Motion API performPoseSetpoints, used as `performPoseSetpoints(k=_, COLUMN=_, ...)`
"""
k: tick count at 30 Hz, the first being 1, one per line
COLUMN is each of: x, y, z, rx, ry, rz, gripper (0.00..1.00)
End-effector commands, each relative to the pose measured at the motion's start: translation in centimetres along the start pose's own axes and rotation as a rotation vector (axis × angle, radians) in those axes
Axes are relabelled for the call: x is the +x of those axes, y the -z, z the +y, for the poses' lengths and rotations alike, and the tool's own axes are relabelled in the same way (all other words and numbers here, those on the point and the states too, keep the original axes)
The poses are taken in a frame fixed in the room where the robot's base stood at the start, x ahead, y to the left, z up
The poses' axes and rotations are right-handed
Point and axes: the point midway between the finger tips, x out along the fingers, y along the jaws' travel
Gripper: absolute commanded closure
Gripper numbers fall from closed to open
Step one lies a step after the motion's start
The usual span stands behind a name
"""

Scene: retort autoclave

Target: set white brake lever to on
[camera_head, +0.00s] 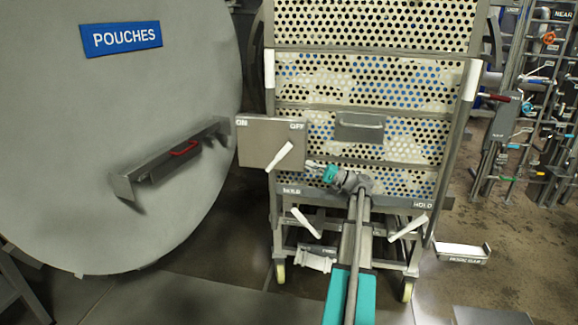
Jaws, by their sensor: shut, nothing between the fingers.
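A white lever (279,157) sits on a grey plate (254,143) at the front left of the perforated cart. The plate reads ON at its upper left and OFF at its upper right. The lever tilts up and to the right, its upper end below the OFF label. My gripper (311,166) is shut and empty just right of the lever, its tip pointing left toward it. I cannot tell whether they touch. Two more white levers, one at lower left (306,223) and one at lower right (408,228), are on the cart's lower frame; the right one is near a HOLD label.
A large round grey door (90,190) marked POUCHES, with a red-handled latch (185,148), stands close on the left. The perforated cart (300,121) on wheels fills the middle. A small labelled pedal (462,253) juts out at right. Pipework (520,110) stands far right.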

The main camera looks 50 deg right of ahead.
Motion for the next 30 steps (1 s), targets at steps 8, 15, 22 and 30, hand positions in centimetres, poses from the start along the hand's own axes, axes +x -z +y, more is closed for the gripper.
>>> performPoseSetpoints(k=8, x=-1.5, y=0.0, z=-0.3, rx=0.052, ry=0.076, rz=0.008, gripper=1.00)
performPoseSetpoints(k=15, x=-1.5, y=0.0, z=-0.5, rx=0.053, ry=0.078, rz=0.009, gripper=1.00)
performPoseSetpoints(k=22, x=-1.2, y=0.0, z=-0.5, rx=0.052, ry=0.077, rz=0.010, gripper=1.00)
performPoseSetpoints(k=30, x=0.8, y=0.0, z=-0.8, rx=0.052, ry=0.076, rz=0.009, gripper=1.00)
